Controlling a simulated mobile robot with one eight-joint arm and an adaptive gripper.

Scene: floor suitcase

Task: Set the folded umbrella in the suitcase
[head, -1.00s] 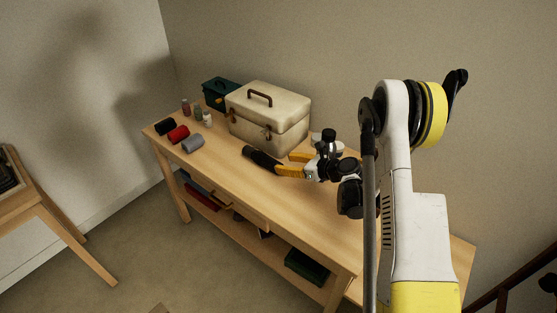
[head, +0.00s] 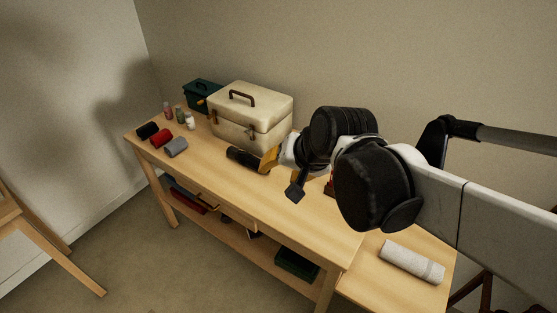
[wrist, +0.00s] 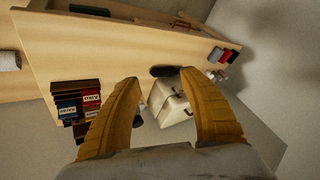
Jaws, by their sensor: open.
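A short black cylinder, apparently the folded umbrella (head: 243,158), lies on the wooden table in front of the cream case. In the head view, the yellow fingers of my gripper (head: 269,160) overlap its right end. In the wrist view, my gripper (wrist: 158,80) is open and empty. The dark umbrella (wrist: 162,71) shows beyond and between the fingertips, apart from them. I cannot make out an open suitcase in either current view.
The cream case (head: 250,115) stands behind the umbrella, with a dark green box (head: 200,95) beyond it. Black, red and grey rolls (head: 175,147) and small bottles (head: 180,116) sit at the far left. A white roll (head: 412,262) lies at the right.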

